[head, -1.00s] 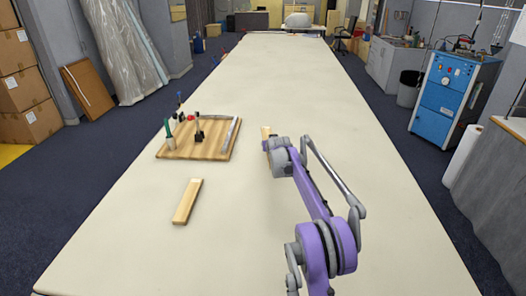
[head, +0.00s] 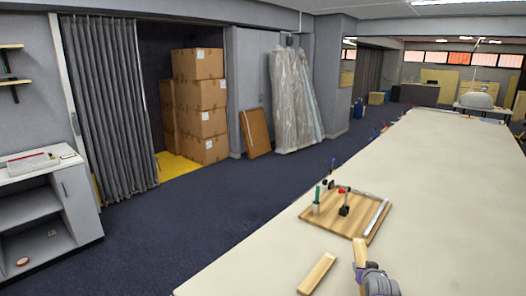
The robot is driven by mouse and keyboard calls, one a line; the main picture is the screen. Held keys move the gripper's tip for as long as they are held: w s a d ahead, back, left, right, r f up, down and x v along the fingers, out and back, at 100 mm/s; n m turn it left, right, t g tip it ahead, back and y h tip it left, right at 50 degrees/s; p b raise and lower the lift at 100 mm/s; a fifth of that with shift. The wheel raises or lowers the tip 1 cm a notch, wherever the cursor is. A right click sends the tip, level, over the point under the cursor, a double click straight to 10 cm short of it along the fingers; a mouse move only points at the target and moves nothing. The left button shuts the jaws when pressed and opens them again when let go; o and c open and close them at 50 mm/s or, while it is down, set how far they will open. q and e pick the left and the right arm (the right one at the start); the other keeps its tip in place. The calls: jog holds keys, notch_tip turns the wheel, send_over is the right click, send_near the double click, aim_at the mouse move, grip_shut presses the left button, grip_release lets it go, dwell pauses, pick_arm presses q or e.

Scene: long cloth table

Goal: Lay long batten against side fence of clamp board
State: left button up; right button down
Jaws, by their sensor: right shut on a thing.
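The wooden clamp board (head: 332,220) lies on the long table. A pale grey strip, which looks like the side fence (head: 376,217), runs along its right side. Green, blue, red and black clamp parts stand at its left and middle. My right gripper (head: 362,268) is at the bottom edge of the view, shut on a pale wooden batten (head: 360,252). The batten's far end overlaps the board's near right corner in the picture; I cannot tell whether they touch. Much of the batten is hidden. Another pale batten (head: 317,273) lies loose left of my gripper. My left gripper is out of view.
Cardboard boxes (head: 200,110), a curtain (head: 108,100) and a shelf unit (head: 50,200) stand off the table at the left.

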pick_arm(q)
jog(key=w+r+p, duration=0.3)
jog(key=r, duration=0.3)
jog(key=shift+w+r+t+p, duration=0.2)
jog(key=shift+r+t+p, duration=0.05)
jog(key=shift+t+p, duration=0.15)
pick_arm(e)
jog(key=s+a+n+y, duration=0.2)
jog(key=s+a, duration=1.3)
jog(key=s, duration=0.2)
jog(key=shift+a+r+n+t+y, duration=0.3)
jog(key=shift+r+n, duration=0.1)
